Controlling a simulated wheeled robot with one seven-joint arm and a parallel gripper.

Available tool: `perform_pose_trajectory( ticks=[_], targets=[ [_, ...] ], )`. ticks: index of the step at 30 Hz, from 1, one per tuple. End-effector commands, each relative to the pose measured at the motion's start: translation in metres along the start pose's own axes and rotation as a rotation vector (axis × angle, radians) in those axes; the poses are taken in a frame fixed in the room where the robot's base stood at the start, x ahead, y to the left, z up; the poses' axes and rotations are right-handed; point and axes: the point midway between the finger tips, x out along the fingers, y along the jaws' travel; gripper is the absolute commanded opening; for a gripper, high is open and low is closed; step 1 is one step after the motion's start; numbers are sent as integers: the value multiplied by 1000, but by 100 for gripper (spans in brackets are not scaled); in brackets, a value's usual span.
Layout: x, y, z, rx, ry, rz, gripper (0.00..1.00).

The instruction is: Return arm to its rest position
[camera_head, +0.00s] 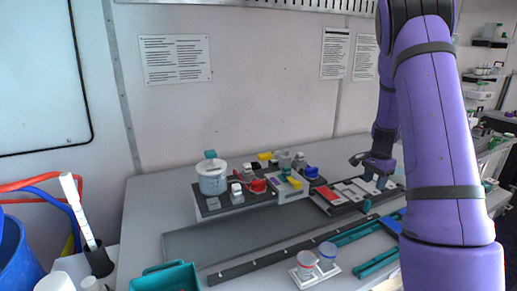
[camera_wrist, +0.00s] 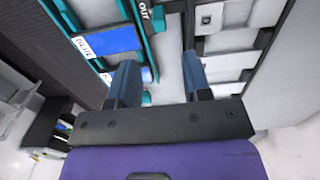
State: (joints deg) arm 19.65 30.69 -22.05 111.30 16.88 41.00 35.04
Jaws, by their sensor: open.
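My purple arm reaches over the right side of the table in the head view, and my gripper (camera_head: 374,171) is above the dark tray with white plates (camera_head: 350,193). In the wrist view my gripper (camera_wrist: 160,75) has its two blue fingers spread apart with nothing between them. A teal rack with a blue label (camera_wrist: 108,42) lies beyond the left finger. A dark-framed tray with white plates (camera_wrist: 228,42) lies beyond the right finger. Whether the fingertips touch anything I cannot tell.
A white pot (camera_head: 212,180) and several small parts stand at the table's back. Two capped jars (camera_head: 317,262) on a white holder and a teal bin (camera_head: 165,277) are at the front. A grey mat (camera_head: 225,232) lies bare in the middle. A blue bucket (camera_head: 15,260) stands left.

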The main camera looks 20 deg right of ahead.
Motion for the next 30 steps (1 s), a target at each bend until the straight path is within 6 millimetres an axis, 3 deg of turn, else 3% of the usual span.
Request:
perform_pose_trajectory(
  ticks=[4, 8, 14, 20, 30],
  targets=[
    [-5, -1, 4, -11, 0, -6, 45],
    [-28, -3, 23, -74, -3, -34, 45],
    [-86, -1, 80, -256, -5, -104, 45],
    [-138, 14, 138, -457, 8, -170, 45],
    [-207, 67, 229, -804, 71, -263, 45]
  ],
)
